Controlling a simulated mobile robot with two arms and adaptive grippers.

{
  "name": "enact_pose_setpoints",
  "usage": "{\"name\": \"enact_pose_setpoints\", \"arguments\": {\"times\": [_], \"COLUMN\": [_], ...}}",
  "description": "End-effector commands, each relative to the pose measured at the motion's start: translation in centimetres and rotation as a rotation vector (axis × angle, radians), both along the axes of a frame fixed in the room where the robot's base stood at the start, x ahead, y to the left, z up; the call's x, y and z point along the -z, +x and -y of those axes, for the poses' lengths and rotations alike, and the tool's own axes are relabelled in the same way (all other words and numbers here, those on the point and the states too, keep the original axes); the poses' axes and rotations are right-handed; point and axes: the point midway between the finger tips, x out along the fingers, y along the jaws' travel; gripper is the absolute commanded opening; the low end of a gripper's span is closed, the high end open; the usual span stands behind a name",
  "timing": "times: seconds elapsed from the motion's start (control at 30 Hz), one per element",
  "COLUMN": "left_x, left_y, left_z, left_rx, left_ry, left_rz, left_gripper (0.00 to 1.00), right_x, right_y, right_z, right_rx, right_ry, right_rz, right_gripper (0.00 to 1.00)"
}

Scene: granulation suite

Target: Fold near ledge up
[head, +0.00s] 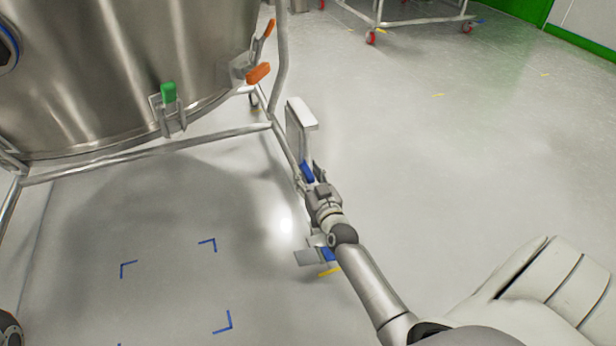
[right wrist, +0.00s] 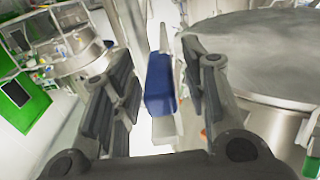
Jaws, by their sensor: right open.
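A pale, flat ledge panel (head: 301,124) stands beside the leg of the steel vessel's frame, with a blue part (head: 307,171) at its lower end. A second, greyish plate (head: 311,257) with a blue edge shows lower down, partly behind my right arm. I cannot tell which is the near ledge. My right gripper (head: 315,175) is open beside the upper blue part. In the right wrist view, a blue block (right wrist: 160,84) on a pale panel (right wrist: 164,127) shows between the open fingers. Contact cannot be judged. My left gripper is not in view.
The large steel vessel (head: 130,70) on its tubular frame (head: 150,146) fills the upper left, with orange handles (head: 258,73) and a green clamp (head: 168,92). A wheeled frame (head: 420,20) stands far back. The floor at right is clear.

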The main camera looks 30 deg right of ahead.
Motion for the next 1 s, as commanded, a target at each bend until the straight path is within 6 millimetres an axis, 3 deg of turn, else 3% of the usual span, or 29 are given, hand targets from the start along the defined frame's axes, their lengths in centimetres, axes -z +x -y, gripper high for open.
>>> {"name": "enact_pose_setpoints", "arguments": {"times": [0.17, 0.47, 1.0], "left_x": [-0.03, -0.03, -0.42], "left_y": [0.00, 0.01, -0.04], "left_z": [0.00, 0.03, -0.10], "left_rx": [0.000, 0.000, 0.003], "left_ry": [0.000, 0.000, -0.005], "left_rz": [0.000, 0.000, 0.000], "left_gripper": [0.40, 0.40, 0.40], "right_x": [-0.01, 0.00, -0.15], "right_y": [-0.01, -0.03, 0.15], "right_z": [0.00, -0.01, -0.86], "right_rx": [0.000, 0.000, -0.001], "right_ry": [0.000, 0.000, 0.060], "right_rz": [0.000, 0.000, 0.012], "right_gripper": [0.39, 0.00, 0.00]}}
